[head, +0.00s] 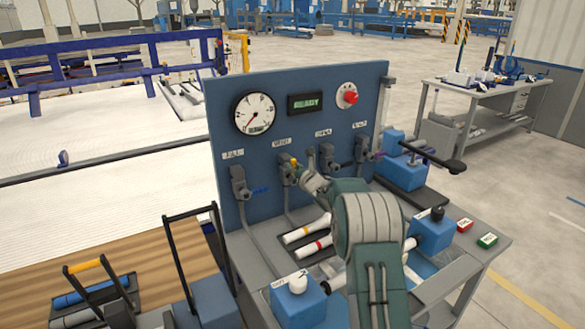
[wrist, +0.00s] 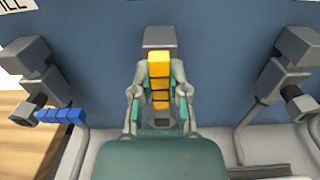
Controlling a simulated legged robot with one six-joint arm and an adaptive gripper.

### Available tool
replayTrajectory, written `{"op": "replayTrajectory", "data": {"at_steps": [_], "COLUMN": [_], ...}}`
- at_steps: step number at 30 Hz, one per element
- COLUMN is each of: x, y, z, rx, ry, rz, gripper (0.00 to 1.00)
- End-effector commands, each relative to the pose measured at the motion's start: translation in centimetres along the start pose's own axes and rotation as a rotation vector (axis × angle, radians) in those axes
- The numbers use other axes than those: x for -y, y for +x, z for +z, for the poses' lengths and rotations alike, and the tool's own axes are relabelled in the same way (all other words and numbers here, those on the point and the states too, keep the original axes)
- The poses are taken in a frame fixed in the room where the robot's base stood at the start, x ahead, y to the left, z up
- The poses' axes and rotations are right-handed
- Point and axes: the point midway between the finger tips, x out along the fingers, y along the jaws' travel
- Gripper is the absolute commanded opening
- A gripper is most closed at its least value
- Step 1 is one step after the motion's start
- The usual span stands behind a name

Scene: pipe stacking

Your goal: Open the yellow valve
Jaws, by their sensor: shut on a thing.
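The yellow valve handle (head: 294,162) is on the blue panel (head: 228,130), second valve from the left, below the gauge. In the wrist view the yellow handle (wrist: 159,68) runs down the middle of the picture from its grey valve body (wrist: 159,38). My gripper (head: 305,175) is at this valve. In the wrist view the fingers of my gripper (wrist: 160,95) are closed around the handle, one on each side. Part of the handle is hidden between the fingers and, in the head view, by my gripper.
A blue-handled valve (head: 260,190) sits to the left, also in the wrist view (wrist: 60,115). A purple-handled valve (head: 376,155) is to the right. The panel carries a gauge (head: 255,113), a green display (head: 305,103) and a red button (head: 351,98). Pipes (head: 307,232) lie below.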

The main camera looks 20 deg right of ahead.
Motion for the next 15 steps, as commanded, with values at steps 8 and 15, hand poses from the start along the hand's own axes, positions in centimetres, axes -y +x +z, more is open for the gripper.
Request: {"op": "replayTrajectory", "data": {"at_steps": [8, 15], "x": [-0.07, -0.05], "y": [0.00, -0.04], "z": [-0.22, -0.05], "rx": [-0.004, -0.001], "ry": [0.000, 0.000], "rz": [0.000, 0.000], "gripper": [0.56, 0.56]}}
